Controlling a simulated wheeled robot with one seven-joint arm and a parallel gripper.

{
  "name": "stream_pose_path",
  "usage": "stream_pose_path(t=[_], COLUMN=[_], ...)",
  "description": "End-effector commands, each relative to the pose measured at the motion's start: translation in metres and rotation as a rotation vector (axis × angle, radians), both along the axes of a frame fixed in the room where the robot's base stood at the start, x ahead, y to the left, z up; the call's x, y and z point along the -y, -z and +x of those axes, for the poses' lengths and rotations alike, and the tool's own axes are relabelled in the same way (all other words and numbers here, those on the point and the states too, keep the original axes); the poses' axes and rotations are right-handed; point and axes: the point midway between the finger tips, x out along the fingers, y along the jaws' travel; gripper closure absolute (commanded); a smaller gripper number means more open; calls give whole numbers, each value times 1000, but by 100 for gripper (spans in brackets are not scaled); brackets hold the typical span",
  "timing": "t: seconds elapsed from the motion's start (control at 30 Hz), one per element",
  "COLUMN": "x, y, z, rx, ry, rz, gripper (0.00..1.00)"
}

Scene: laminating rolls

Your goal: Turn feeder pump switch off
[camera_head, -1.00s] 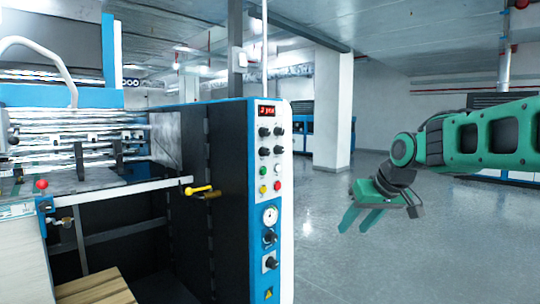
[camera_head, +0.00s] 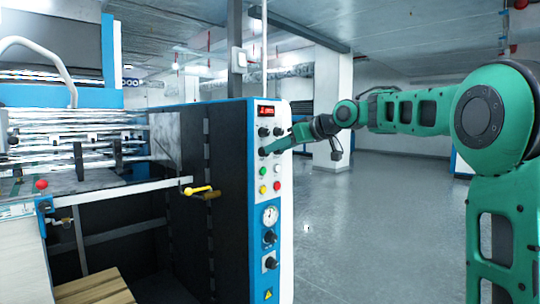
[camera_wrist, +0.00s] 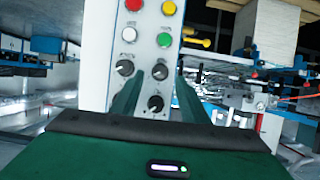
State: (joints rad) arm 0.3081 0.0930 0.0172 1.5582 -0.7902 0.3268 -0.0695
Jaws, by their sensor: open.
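The control panel (camera_head: 268,200) is on the blue front of the machine, with several black knobs under a red display. The labels are too small to read, so I cannot tell which knob is the feeder pump switch. My gripper (camera_head: 268,150) is at the panel's knobs, coming from the right. In the wrist view the panel shows upside down, and my gripper (camera_wrist: 162,76) is open. Its two green fingers are on either side of a lower-row black knob (camera_wrist: 160,71). I cannot tell whether they touch it. Another knob (camera_wrist: 125,68) is beside the left finger, and an upper-row knob (camera_wrist: 155,103) is nearer the palm.
Below those knobs are green (camera_head: 264,171), white (camera_head: 277,170), yellow and red buttons, a gauge (camera_head: 270,215) and two lower knobs. A yellow lever (camera_head: 199,190) sticks out left of the panel. The floor (camera_head: 380,230) to the right is clear.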

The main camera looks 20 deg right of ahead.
Motion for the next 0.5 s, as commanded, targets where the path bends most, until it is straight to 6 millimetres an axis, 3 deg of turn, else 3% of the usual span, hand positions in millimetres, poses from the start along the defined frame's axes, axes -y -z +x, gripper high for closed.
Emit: stream_pose_path(t=[0.2,0.5], x=[-15,-21], y=[12,17], z=[25,35], rx=[0,0], ry=[-2,1], rz=[1,0], gripper=[59,59])
